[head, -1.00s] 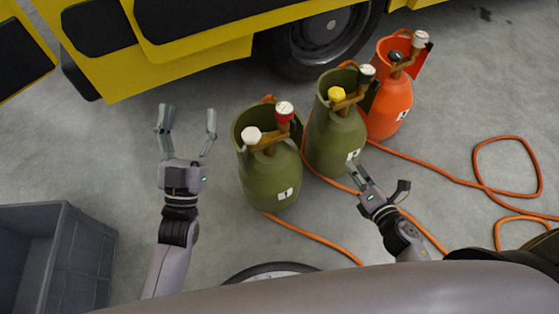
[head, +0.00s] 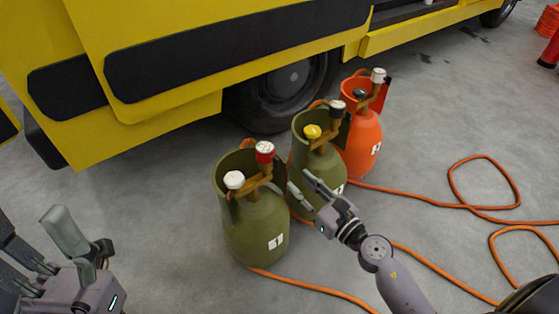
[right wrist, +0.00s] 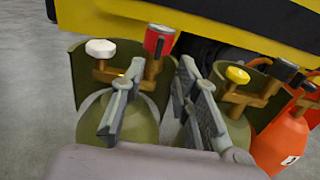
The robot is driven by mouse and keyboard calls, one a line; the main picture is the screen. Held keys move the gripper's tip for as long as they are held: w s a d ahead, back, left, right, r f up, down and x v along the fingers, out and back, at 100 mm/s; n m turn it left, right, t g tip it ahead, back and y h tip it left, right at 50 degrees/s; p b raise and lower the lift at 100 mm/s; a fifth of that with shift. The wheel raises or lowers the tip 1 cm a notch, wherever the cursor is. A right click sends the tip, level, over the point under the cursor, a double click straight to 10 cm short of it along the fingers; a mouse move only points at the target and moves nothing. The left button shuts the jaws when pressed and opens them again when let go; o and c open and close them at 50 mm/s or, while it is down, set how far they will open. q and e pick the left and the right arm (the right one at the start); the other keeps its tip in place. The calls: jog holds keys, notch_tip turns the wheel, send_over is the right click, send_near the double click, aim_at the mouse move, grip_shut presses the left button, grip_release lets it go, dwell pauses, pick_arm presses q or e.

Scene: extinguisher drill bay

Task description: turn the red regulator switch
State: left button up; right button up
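The red regulator switch (head: 265,150) is a red cylinder with a pale top, on a brass fitting of the nearest green gas bottle (head: 256,225). It also shows in the right wrist view (right wrist: 158,40), upright beyond the fingers. A white knob (head: 234,180) sits at the fitting's other end. My right gripper (head: 299,180) is open and empty, to the right of and below the switch in the head view, apart from it. In the right wrist view its fingers stand apart. My left gripper (head: 30,222) is open and empty at the lower left, far from the bottles.
A second green bottle (head: 310,160) with a yellow knob (head: 312,131) stands close behind, then an orange bottle (head: 362,130). Orange hoses (head: 420,198) lie on the floor. A yellow vehicle (head: 170,130) with a wheel (head: 285,85) blocks the back. The floor left of the bottles is clear.

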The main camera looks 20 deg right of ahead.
aim_at(278, 164)
jog(key=x, duration=0.9)
jog(key=shift+f, duration=0.1)
jog(key=shift+c, duration=0.3)
grip_shut()
